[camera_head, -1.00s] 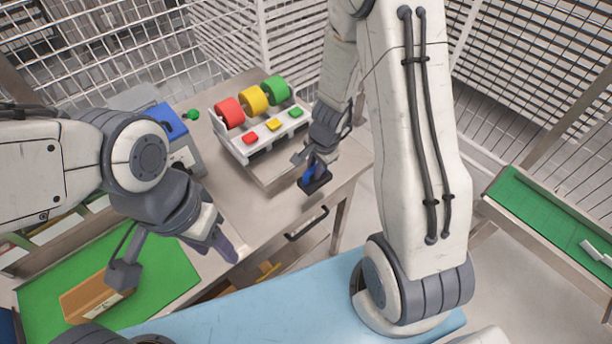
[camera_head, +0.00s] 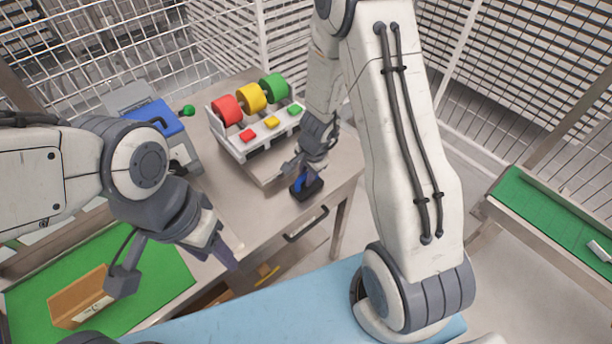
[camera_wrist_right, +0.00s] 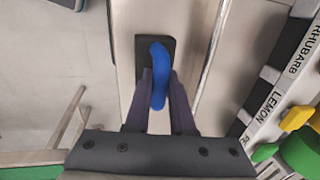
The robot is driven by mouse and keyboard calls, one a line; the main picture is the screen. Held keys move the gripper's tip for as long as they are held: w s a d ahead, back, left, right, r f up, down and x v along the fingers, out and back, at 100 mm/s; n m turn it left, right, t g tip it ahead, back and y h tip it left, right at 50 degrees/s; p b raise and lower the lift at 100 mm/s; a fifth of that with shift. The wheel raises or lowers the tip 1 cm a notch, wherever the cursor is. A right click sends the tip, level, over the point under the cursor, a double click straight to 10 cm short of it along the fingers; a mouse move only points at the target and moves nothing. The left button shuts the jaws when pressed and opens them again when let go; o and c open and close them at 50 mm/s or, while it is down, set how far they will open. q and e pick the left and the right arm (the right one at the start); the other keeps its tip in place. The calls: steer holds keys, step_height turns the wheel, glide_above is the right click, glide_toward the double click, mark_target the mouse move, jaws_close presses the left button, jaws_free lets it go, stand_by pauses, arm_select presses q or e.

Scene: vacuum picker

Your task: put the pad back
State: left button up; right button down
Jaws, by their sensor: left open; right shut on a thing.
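The pad is a black block with a blue handle; it shows in the head view (camera_head: 307,191) near the front edge of the metal table. In the right wrist view the black pad (camera_wrist_right: 145,62) lies beyond my fingertips. My right gripper (camera_head: 304,175) is shut on the blue handle (camera_wrist_right: 158,68), with one finger on each side of it. I cannot tell whether the pad touches the tabletop. My left gripper (camera_head: 232,258) is open and empty, above the table's front left edge, apart from the pad.
A white rack (camera_head: 230,143) with red, yellow and green rolls stands at the back of the table. A blue-topped machine (camera_head: 155,117) stands to its left. A brown open box (camera_head: 80,298) lies on the green mat (camera_head: 150,292). A drawer handle (camera_head: 306,225) juts below the table edge.

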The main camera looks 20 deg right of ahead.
mark_target(311, 189)
steer(key=c, duration=0.8)
jaws_free()
steer(key=shift+f, duration=0.1)
steer(key=shift+o, duration=0.2)
step_height(311, 189, up, 12)
steer(key=s+p, duration=0.2)
steer(key=p, duration=0.7)
steer(key=s+a+r+n+y, duration=0.1)
steer(key=s+a+r+n, duration=0.1)
steer(key=a+r+n, duration=0.3)
steer(key=s+a+r+n+g, duration=0.1)
steer(key=s+a+r+n, duration=0.55)
steer(key=a, duration=0.25)
steer(key=s+r+n+g, duration=0.1)
steer(key=s+r+n, duration=0.5)
steer(key=s+n, duration=0.4)
steer(key=s, duration=0.3)
steer(key=shift+r+h, duration=0.15)
steer(key=shift+h, duration=0.25)
